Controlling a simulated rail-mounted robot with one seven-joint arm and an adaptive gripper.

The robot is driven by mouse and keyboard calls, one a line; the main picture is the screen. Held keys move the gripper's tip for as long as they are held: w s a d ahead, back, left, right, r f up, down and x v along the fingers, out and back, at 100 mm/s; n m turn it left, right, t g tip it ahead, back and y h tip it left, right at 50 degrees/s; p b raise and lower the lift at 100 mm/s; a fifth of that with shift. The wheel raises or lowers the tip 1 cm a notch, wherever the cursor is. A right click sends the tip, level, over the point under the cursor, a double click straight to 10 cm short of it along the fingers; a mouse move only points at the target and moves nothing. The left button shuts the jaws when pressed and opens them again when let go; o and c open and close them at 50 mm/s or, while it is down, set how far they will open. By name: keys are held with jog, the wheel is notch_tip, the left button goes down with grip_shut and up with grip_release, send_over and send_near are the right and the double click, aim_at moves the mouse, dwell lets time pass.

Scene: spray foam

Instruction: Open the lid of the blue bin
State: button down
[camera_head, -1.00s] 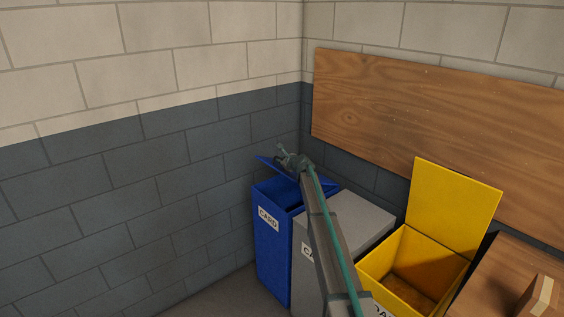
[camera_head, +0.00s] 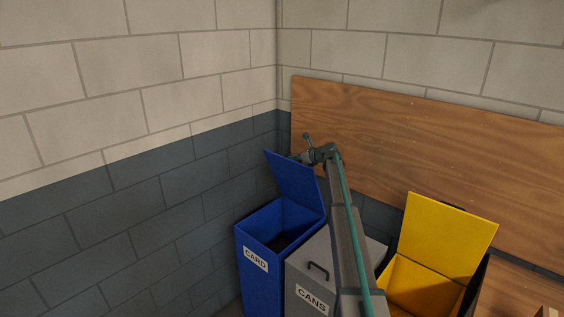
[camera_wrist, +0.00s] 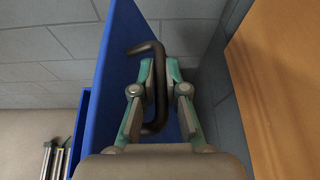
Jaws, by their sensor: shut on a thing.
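The blue bin (camera_head: 262,279), labelled "CARD", stands in the corner, and its dark inside shows. Its blue lid (camera_head: 296,182) is swung up, steep and leaning back from the rear of the bin. In the wrist view the lid (camera_wrist: 118,62) stands nearly on edge at left, with a dark bent handle (camera_wrist: 160,107) on its face. My gripper (camera_wrist: 160,70) is shut on the handle, one finger on each side. In the head view my gripper (camera_head: 300,157) is behind the lid's upper part and partly hidden by it.
A grey bin (camera_head: 305,296) labelled "CANS", its lid shut, stands right beside the blue one, under my arm. A yellow bin (camera_head: 440,238) with its lid up is further right. A wooden board (camera_head: 420,135) is on the wall close behind.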

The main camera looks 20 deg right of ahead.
jog(key=shift+w+d+r, duration=0.1)
jog(key=shift+w+d, duration=0.2)
jog(key=shift+d, duration=0.15)
jog(key=c, duration=1.2)
grip_release()
jog(key=shift+s, duration=0.15)
jog(key=v, duration=1.2)
